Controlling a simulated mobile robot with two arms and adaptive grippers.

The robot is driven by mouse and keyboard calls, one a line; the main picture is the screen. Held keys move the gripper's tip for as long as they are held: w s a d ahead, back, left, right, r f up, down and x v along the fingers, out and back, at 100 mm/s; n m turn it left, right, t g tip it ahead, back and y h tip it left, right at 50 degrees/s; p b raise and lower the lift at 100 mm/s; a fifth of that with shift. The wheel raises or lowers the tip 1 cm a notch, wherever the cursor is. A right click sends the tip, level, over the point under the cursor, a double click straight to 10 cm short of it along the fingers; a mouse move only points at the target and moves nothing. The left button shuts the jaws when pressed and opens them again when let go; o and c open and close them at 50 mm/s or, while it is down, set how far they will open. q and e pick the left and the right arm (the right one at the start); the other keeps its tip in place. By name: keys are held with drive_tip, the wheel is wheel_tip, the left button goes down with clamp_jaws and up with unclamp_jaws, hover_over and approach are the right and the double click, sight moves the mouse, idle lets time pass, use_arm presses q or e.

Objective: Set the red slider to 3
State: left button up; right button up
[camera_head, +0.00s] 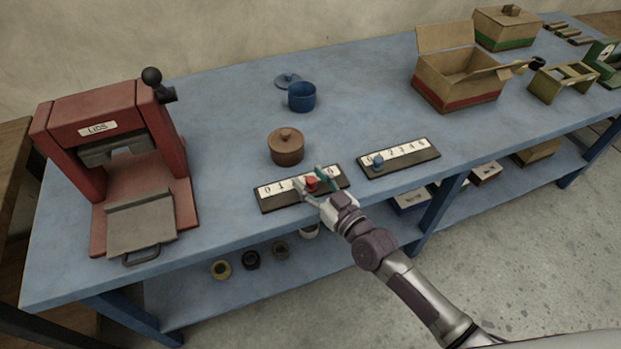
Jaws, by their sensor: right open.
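The red slider (311,182) sits on a dark track board (271,205) with a white number scale, near the table's front edge. The digits 0 and 1 show to the left of the slider; the digits around it are partly hidden by my gripper. My right gripper (311,184) is open, with its fingers at the red slider, one to its left and one to its right. I cannot tell whether they touch it. My left gripper is not in view.
A second board with a blue slider (377,162) lies to the right. A brown lidded pot (286,147) stands just behind the red slider's board, a blue pot (301,97) farther back. A red press (110,135) stands left, an open carton (458,80) at the back right.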

drive_tip(key=v, duration=1.1)
drive_tip(key=shift+s+d, duration=0.2)
drive_tip(key=shift+s, duration=0.05)
drive_tip(key=s+d+f+m+g+h, duration=0.1)
drive_tip(key=s+d+f+g+h, duration=0.15)
drive_tip(key=f, duration=0.75)
drive_tip(key=s+d+f+m+g+h, duration=0.15)
drive_tip(key=d+f, duration=0.25)
drive_tip(key=f, duration=0.6)
drive_tip(key=s+d+f+g+h, duration=0.1)
drive_tip(key=s+d+f+h, duration=0.2)
drive_tip(key=f, duration=0.7)
drive_tip(key=s+d+f+m+g+h, duration=0.15)
drive_tip(key=s+d+f+g, duration=0.3)
drive_tip(key=s+f, duration=0.8)
drive_tip(key=s+f+g, duration=0.2)
drive_tip(key=s+f, duration=0.1)
drive_tip(key=s, duration=0.5)
drive_tip(key=s+f+g+h, duration=0.1)
drive_tip(key=s+f+g, duration=0.1)
drive_tip(key=s, duration=0.7)
drive_tip(key=shift+s+f, duration=0.35)
drive_tip(key=shift+f, duration=0.25)
drive_tip(key=shift+g, duration=0.25)
